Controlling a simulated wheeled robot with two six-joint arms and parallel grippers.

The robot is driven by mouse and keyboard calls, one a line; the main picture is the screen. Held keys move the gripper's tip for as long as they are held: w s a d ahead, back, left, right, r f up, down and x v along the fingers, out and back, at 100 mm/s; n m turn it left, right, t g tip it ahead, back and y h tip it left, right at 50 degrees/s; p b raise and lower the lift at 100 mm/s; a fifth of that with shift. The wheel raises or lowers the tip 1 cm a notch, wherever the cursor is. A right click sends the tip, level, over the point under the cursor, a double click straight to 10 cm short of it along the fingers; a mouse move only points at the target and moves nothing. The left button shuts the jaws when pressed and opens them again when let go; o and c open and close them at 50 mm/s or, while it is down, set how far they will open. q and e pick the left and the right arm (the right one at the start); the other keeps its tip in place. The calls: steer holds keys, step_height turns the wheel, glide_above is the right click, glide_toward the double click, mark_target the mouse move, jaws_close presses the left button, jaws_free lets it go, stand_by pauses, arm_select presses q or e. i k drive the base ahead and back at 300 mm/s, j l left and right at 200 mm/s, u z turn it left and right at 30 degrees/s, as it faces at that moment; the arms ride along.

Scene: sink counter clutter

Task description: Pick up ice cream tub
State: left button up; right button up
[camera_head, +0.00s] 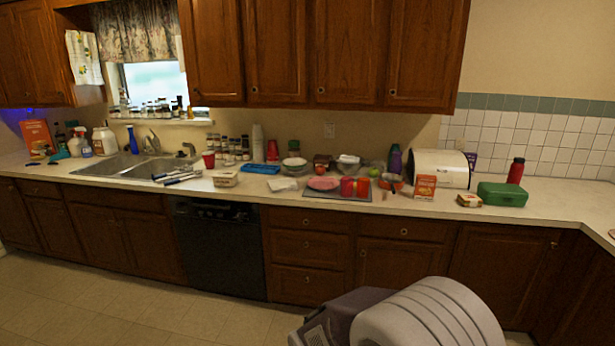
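A small pale rectangular tub with a printed label (225,179) sits on the counter just right of the sink, above the black dishwasher. It looks like the ice cream tub, but its label is too small to read. A smaller yellowish box or tub (469,200) lies on the right part of the counter, in front of the green case; I cannot tell what it holds. Neither of my grippers is in view.
Blue-handled utensils (180,177) lie left of the pale tub. An orange box (425,187) and green case (503,194) are further right. The floor before the dishwasher is clear.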

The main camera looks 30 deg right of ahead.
mark_target(221, 178)
steer(key=z, duration=0.35)
steer(key=i+l+z, duration=0.1)
steer(key=i+l, duration=0.15)
steer(key=i, duration=0.2)
steer(key=i+l+z, duration=0.15)
steer(key=i, duration=0.3)
steer(key=i+l+z, duration=0.1)
steer(key=i, duration=0.4)
steer(key=i+j+u, duration=0.1)
steer(key=i+u, duration=0.65)
steer(key=u, duration=0.15)
steer(key=i+l+u, duration=0.2)
steer(key=i+u, duration=0.25)
steer(key=i+j, duration=0.2)
steer(key=i, duration=0.15)
steer(key=i+j+u, duration=0.1)
steer(key=i, duration=0.25)
steer(key=i+j, duration=0.25)
steer(key=i, duration=0.15)
steer(key=i+j+z, duration=0.2)
steer(key=z, duration=0.2)
steer(key=i+j+z, duration=0.5)
steer(key=j+z, duration=0.3)
steer(key=i+j+z, duration=0.15)
steer(key=j+z, duration=0.25)
steer(key=i+j+z, duration=0.1)
steer(key=j+z, duration=0.25)
steer(key=i+j+z, duration=0.25)
steer(key=i+j, duration=0.2)
steer(key=i, duration=0.1)
